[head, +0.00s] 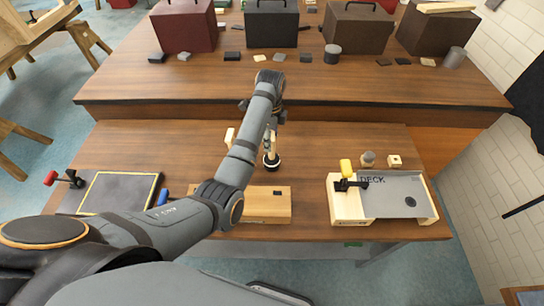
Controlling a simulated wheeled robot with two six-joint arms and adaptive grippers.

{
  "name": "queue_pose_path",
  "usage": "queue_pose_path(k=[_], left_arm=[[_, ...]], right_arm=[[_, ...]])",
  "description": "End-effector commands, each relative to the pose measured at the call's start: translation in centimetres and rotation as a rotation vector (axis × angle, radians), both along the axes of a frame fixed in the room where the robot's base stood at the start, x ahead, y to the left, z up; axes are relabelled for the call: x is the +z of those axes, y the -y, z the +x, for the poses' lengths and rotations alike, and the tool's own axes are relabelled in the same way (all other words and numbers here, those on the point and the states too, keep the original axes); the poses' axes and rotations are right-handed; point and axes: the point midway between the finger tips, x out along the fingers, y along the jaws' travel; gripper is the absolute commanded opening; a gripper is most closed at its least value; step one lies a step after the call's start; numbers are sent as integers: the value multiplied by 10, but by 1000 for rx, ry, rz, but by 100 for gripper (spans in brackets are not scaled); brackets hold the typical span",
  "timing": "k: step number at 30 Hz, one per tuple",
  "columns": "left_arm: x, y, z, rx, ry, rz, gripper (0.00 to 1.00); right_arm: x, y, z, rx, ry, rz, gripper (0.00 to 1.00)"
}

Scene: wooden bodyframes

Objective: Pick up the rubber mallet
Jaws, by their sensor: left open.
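My left arm reaches in over the near table, and its gripper (270,146) points down near the middle of the table. The gripper is partly hidden by my own arm, and its jaws are open. A small dark round-ended thing (272,161) is right below the fingers; it may be the head of the rubber mallet, but I cannot tell for certain. I cannot tell whether the fingers touch it. A pale wooden piece (229,137) shows just left of my forearm. My right gripper is not in view.
A wooden block (264,205) lies at the near edge. A dark board (118,190) with a red-knobbed clamp (52,178) is at left. Toolboxes (357,28) stand behind.

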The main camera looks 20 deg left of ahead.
Motion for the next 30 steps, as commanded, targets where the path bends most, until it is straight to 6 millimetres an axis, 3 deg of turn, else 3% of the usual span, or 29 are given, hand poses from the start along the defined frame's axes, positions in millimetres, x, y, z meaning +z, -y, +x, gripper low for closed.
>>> queue_pose_path(k=[3, 9, 18, 26, 30], left_arm=[[-13, 0, 0, 0, 0, 0, 52], [-20, 0, 1, 0, 1, 0, 52], [-65, 0, 7, 0, 0, 0, 52], [-69, 0, 8, 1, 2, 0, 52], [-69, 0, 8, 1, 2, 0, 32]], right_arm=[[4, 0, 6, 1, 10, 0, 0], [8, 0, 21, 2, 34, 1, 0], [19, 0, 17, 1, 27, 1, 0], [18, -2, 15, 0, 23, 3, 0], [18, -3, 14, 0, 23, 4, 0]])
